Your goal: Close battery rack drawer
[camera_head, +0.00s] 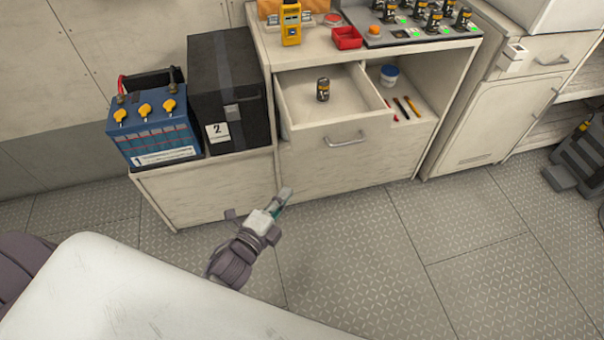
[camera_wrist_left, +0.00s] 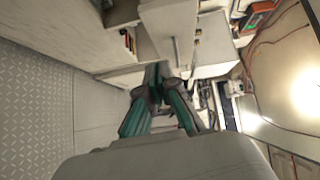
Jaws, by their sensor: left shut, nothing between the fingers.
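The battery rack drawer (camera_head: 312,143) stands pulled out of the white cabinet, with its bar handle (camera_head: 345,139) on the front. A small dark cylindrical battery (camera_head: 323,90) stands upright inside it. My left gripper (camera_head: 284,194) is shut and empty, in front of the cabinet and below and left of the handle. It looks apart from the drawer front. In the left wrist view the closed fingertips (camera_wrist_left: 158,76) point toward the pale cabinet fronts, and a handle shows just beyond them. My right gripper is out of view.
The textured floor (camera_head: 370,250) in front is clear.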

